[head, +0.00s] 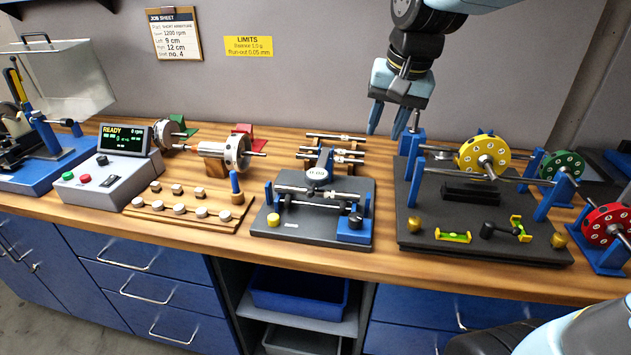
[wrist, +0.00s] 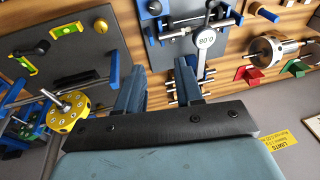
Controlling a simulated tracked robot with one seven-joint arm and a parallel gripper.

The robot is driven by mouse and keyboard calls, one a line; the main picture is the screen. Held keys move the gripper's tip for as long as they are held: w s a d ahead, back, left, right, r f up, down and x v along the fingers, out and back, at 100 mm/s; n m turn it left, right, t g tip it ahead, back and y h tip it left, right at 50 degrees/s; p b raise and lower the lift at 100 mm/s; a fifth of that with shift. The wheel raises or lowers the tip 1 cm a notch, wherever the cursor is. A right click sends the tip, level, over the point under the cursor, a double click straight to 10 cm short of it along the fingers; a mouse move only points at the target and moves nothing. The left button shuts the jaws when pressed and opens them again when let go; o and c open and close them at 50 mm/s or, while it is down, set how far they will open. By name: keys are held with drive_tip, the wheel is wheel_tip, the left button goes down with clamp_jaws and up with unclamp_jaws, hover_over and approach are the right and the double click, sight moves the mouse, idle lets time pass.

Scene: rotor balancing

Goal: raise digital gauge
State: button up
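The digital gauge (head: 317,174) has a round light face and sits at the middle of a grey fixture plate (head: 300,232), over a horizontal steel shaft. Its face also shows in the wrist view (wrist: 205,38), with digits that look like 0.00. My gripper (head: 388,118) hangs above the bench, to the right of the gauge and well apart from it. In the wrist view its two blue fingers (wrist: 158,85) stand apart with nothing between them.
Right of the gauge, a dark plate (head: 420,235) carries blue posts, a yellow rotor (head: 484,155) and small levels. Left are a control box (head: 118,180) reading READY and a wooden weight tray (head: 185,215). Steel shafts (head: 335,138) lie behind the gauge. The air around my gripper is clear.

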drive_tip(key=g, duration=0.2)
approach(313, 187)
drive_tip(key=shift+m+y, duration=0.3)
drive_tip(key=shift+m, duration=0.1)
drive_tip(key=f, duration=0.5)
drive_tip(key=a+f, duration=0.1)
drive_tip(key=f, duration=0.2)
drive_tip(key=shift+w+a+f, duration=0.1)
drive_tip(key=shift+w+f, duration=0.05)
drive_tip(key=shift+c, duration=0.3)
clamp_jaws()
idle(0.5)
